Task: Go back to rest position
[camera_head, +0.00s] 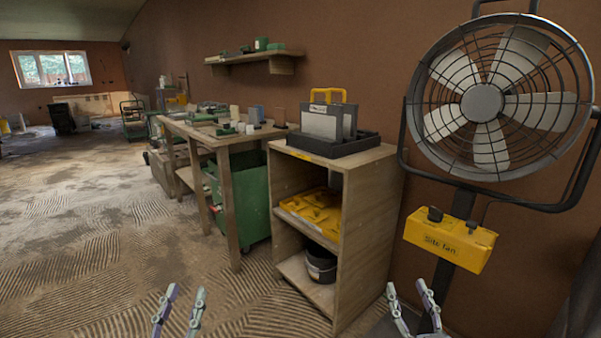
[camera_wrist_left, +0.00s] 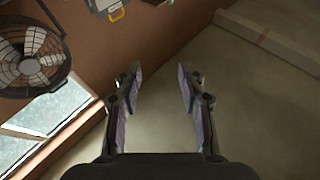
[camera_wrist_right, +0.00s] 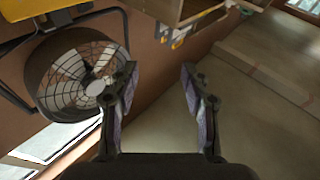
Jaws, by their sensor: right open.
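My left gripper (camera_head: 178,312) shows at the bottom edge of the head view, left of the wooden shelf unit. Its fingers are apart with nothing between them, as the left wrist view (camera_wrist_left: 160,95) also shows. My right gripper (camera_head: 413,308) is at the bottom edge further right, in front of the fan's stand. It is open and empty, and its spread fingers also show in the right wrist view (camera_wrist_right: 160,95). Neither gripper touches anything that I can see.
A large site fan (camera_head: 482,103) with a yellow control box (camera_head: 449,240) stands at the right. A wooden shelf unit (camera_head: 368,215) carries a black tray (camera_head: 352,146) on top. A workbench (camera_head: 232,190) stands behind it. The floor (camera_head: 90,230) at the left is open.

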